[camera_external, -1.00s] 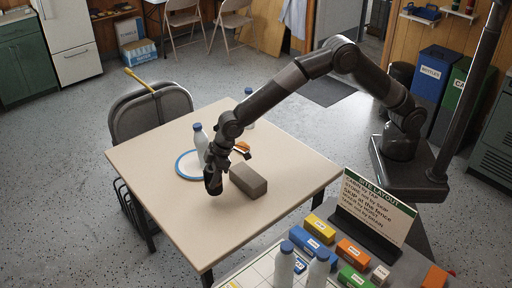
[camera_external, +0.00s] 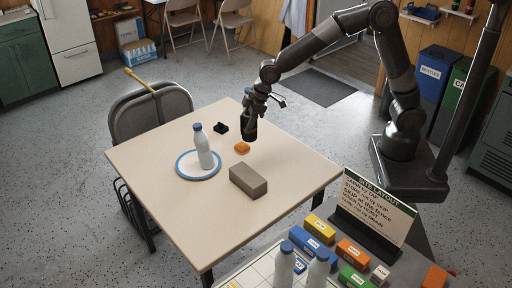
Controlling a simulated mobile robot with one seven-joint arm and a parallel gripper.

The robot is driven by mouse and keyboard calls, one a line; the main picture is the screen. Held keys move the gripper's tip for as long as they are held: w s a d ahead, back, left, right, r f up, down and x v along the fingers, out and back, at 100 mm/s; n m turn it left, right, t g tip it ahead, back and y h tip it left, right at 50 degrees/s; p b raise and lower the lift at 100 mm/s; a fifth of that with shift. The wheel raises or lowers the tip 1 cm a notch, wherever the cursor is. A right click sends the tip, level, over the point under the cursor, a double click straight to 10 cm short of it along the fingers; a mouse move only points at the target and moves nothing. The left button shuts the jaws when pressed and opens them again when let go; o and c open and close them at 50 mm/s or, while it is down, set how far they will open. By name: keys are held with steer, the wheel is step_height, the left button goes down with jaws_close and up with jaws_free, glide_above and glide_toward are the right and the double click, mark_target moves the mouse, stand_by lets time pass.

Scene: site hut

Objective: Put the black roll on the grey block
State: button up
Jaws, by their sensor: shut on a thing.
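The grey block (camera_external: 248,180) lies on the table, right of its middle. My gripper (camera_external: 249,114) is over the far right part of the table, behind the block and apart from it. It is shut on a dark cylinder that looks like the black roll (camera_external: 250,130), held upright below the fingers. The fingertips are small and dark here, and I cannot tell exactly how they grip it. The roll is clear of the block.
A white bottle (camera_external: 204,150) with a blue cap stands on a blue-rimmed plate (camera_external: 184,172). A small orange thing (camera_external: 242,147) and a small black thing (camera_external: 220,128) lie near my gripper. The front of the table (camera_external: 200,220) is clear.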

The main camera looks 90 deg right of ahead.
steer(key=s+d, duration=0.2)
steer(key=s, duration=0.1)
glide_above(246, 174)
step_height(246, 174, down, 6)
steer(key=shift+a+f, duration=0.1)
steer(key=shift+f, duration=1.95)
steer(key=shift+f, duration=0.15)
steer(key=o, duration=1)
steer(key=shift+m, duration=0.3)
steer(key=shift+o, duration=0.2)
steer(key=v, duration=1.2)
steer(key=shift+s, duration=0.15)
